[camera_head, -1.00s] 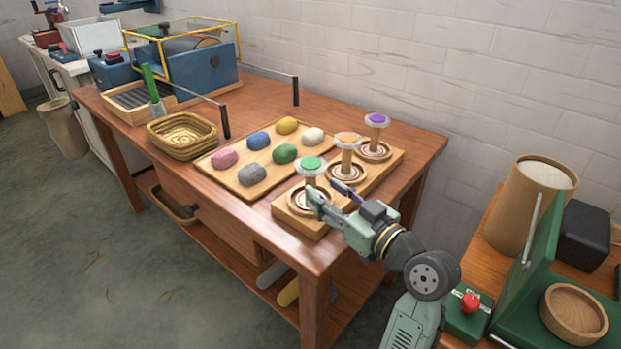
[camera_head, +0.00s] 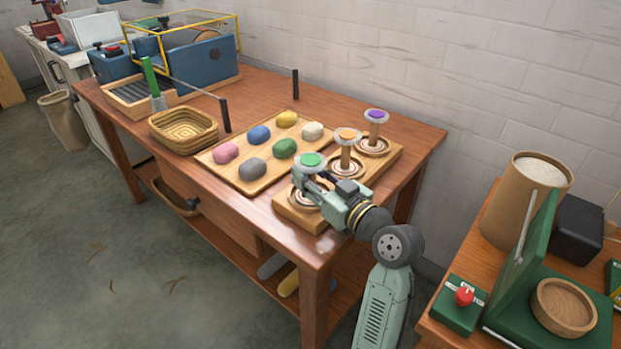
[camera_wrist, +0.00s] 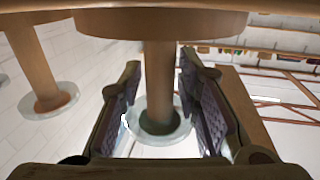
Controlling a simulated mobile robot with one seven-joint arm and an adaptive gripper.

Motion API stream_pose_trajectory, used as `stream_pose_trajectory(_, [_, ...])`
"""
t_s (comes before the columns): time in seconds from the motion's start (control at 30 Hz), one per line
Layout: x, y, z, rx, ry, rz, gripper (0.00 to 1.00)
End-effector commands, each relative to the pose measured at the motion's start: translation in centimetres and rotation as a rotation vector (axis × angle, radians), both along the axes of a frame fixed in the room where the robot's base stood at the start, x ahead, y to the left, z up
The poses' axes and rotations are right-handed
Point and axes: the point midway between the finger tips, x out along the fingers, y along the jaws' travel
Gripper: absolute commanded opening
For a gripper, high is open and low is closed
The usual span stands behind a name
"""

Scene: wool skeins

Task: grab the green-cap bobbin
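The green-cap bobbin (camera_head: 311,160) stands upright at the near end of the wooden bobbin stand (camera_head: 385,166). My gripper (camera_head: 308,181) is at its shaft, just below the clear disc with the green cap. In the wrist view, which looks inverted, the bobbin's brown shaft (camera_wrist: 160,80) runs between the two finger pads of my gripper (camera_wrist: 161,62). The fingers are apart, with a gap seen beside the shaft. In the head view my gripper hides most of the shaft and part of its round base.
An orange-cap bobbin (camera_head: 347,136) stands close behind, then a purple-cap bobbin (camera_head: 376,116). A wooden tray (camera_head: 222,169) of several coloured skeins lies to the left, beside a wicker basket (camera_head: 184,130). A second bench with a green device (camera_head: 525,240) is at the right.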

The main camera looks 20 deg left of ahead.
Motion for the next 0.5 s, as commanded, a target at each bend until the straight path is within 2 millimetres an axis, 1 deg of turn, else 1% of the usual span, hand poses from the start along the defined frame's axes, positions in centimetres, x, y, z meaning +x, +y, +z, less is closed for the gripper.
stream_pose_trajectory(0.07, [-0.01,-0.01,0.01,0.0,0.0,0.0,0.23])
stream_pose_trajectory(0.4, [-0.01,-0.02,0.01,0.0,0.0,0.0,0.0])
stream_pose_trajectory(0.5, [-0.01,-0.02,0.01,0.0,0.0,0.0,0.0])
